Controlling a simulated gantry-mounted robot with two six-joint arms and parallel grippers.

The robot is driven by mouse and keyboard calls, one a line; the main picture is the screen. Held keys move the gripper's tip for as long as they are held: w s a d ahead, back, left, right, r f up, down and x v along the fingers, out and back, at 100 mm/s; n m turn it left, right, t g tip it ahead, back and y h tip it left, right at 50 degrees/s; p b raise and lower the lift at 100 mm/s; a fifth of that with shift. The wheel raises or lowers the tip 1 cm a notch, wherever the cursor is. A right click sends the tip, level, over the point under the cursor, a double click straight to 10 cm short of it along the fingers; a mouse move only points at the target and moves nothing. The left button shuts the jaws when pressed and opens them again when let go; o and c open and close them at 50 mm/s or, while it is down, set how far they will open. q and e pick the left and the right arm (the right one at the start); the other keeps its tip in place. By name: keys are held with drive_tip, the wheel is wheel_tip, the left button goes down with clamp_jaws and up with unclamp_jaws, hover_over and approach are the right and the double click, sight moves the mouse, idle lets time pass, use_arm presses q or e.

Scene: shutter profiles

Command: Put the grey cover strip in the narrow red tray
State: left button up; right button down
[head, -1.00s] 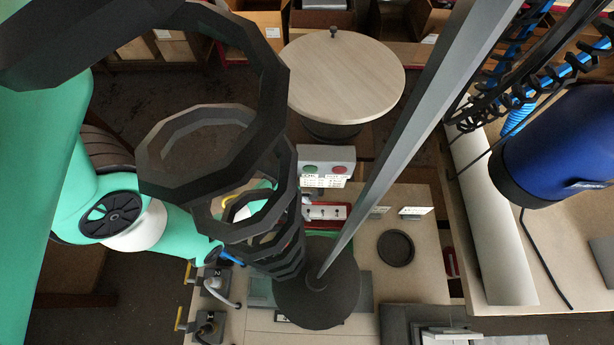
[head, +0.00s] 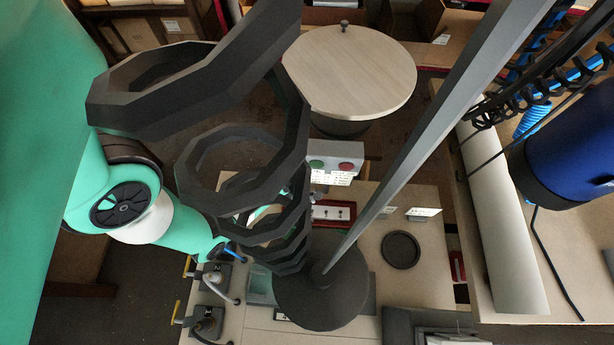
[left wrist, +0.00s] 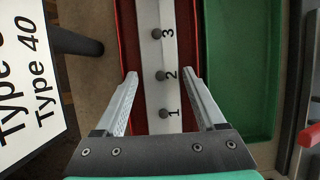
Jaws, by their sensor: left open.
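The narrow red tray (left wrist: 129,40) runs up the middle of the left wrist view; its red end also shows in the head view (head: 346,204). A light grey strip (left wrist: 152,95) with dark knobs numbered 1, 2 and 3 lies lengthwise inside it; I cannot tell for sure that this is the cover strip. My left gripper (left wrist: 161,78) is open, its fingers on either side of the strip in that picture. Whether they touch anything is unclear. In the head view a dark coil hides most of this gripper. My right gripper is not in view.
A green tray (left wrist: 240,70) lies right of the red one. A white sign (left wrist: 28,75) stands at the left. In the head view, a grey pole on a dark round base (head: 320,298) and a button box (head: 335,162) stand nearby. A black ring (head: 400,250) lies right.

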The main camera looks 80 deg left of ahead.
use_arm(q)
drive_tip(key=d+p+v, duration=0.1)
drive_tip(key=p+v, duration=0.3)
drive_tip(key=v, duration=0.7)
drive_tip(key=shift+a+r, duration=0.25)
drive_tip(key=shift+a, duration=0.25)
drive_tip(key=shift+s, duration=0.1)
